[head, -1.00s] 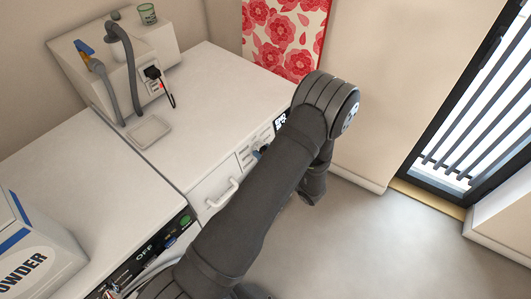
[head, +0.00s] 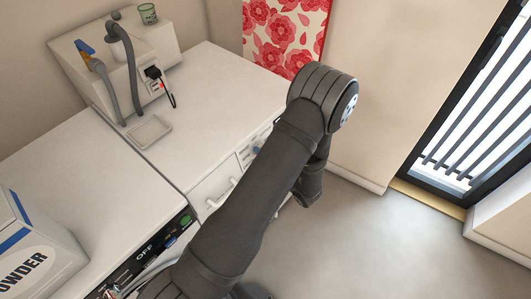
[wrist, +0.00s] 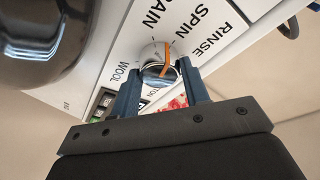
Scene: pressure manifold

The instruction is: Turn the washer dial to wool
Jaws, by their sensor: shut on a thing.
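The washer dial (wrist: 157,58) is a round, shiny knob with an orange pointer line on the white front panel in the wrist view. My gripper (wrist: 160,72) has its two blue fingers on either side of the dial and is shut on it. The orange line runs up toward the area between the part-cut "RAIN" label (wrist: 157,14) and the "SPIN" label (wrist: 200,24). The "WOOL" label (wrist: 120,71) is to the left of the dial. A label below the dial is partly hidden by the fingers. In the head view my arm mostly hides the gripper and dial.
The washer top (head: 210,90) has a shallow tray (head: 149,131) and hoses at the back. A drawer handle (head: 221,193) sticks out of the front. A powder box (head: 35,245) stands at left. Open floor lies to the right.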

